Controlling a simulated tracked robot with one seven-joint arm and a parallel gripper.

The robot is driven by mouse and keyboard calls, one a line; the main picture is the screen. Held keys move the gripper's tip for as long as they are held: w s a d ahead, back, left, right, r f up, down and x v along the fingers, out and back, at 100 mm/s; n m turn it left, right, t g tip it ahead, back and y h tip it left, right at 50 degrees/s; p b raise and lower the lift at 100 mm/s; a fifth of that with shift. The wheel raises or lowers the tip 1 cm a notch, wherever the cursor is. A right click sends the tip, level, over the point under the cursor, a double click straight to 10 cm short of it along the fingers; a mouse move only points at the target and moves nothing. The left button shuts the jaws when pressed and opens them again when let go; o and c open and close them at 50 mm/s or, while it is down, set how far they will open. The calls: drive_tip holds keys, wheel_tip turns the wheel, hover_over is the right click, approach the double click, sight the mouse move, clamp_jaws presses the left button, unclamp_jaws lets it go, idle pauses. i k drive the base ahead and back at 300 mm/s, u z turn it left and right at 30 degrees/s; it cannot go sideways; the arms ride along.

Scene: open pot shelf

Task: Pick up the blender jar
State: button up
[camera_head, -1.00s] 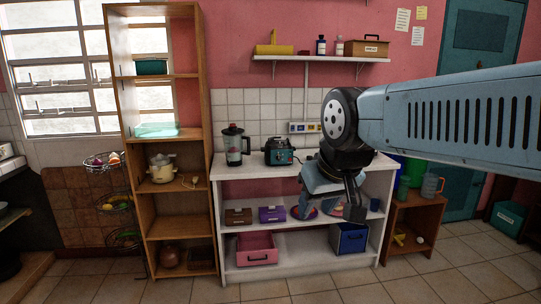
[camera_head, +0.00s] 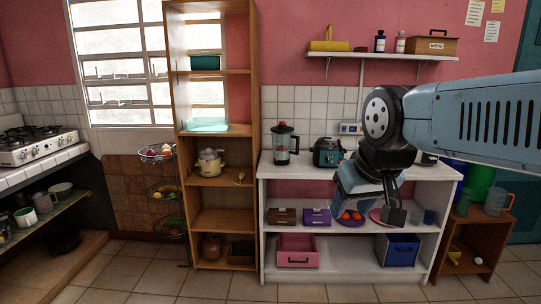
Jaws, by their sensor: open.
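The blender jar (camera_head: 283,141) stands upright on the white counter top, at its left end. It looks clear with a dark lid and a dark base, and something reddish shows inside. I cannot tell whether the jar and its base are separate. My gripper (camera_head: 392,212) hangs in front of the right part of the white shelf unit, pointing down. It is open and holds nothing that I can see. It is to the right of the blender jar, lower in the picture and apart from it.
A dark teal appliance (camera_head: 328,152) stands just right of the blender. The tall wooden shelf (camera_head: 250,110) rises close on its left. A wall shelf (camera_head: 380,56) hangs above. Boxes and plates fill the lower shelves of the white unit (camera_head: 300,172). The tiled floor in front is clear.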

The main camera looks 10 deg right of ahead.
sight(282, 143)
drive_tip(key=u, duration=0.3)
drive_tip(key=i, duration=1.1)
drive_tip(key=z, duration=0.4)
drive_tip(key=i, duration=0.8)
drive_tip(key=z, duration=0.75)
drive_tip(key=k, duration=0.85)
drive_tip(key=z, duration=0.2)
drive_tip(key=i, duration=0.9)
drive_tip(key=u, duration=0.1)
